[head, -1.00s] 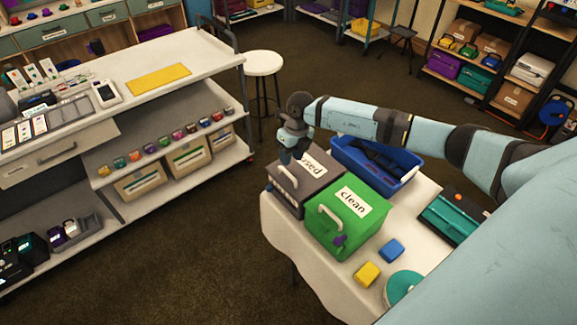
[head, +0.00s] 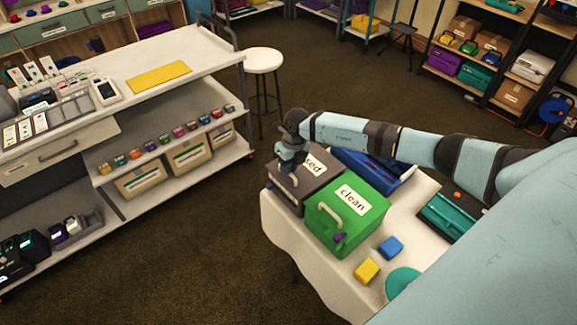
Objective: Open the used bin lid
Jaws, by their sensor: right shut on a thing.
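The grey used bin (head: 312,190) stands on the white-covered table, left of the green clean bin (head: 345,215). Its label is partly hidden behind my right arm. The used bin's lid looks down and closed. My right gripper (head: 287,177) is at the left part of this lid, where the pale handle is, and is shut on the handle. The gripper and wrist hide most of the handle. The clean bin is closed, with a white handle on top and a purple piece at its front. My left gripper is out of view.
A blue tray (head: 375,172) sits behind the bins under my right arm. A blue block (head: 390,247), a yellow block (head: 367,271) and a teal case (head: 450,216) are on the table (head: 420,190). A stool (head: 263,62) stands behind; floor at left is clear.

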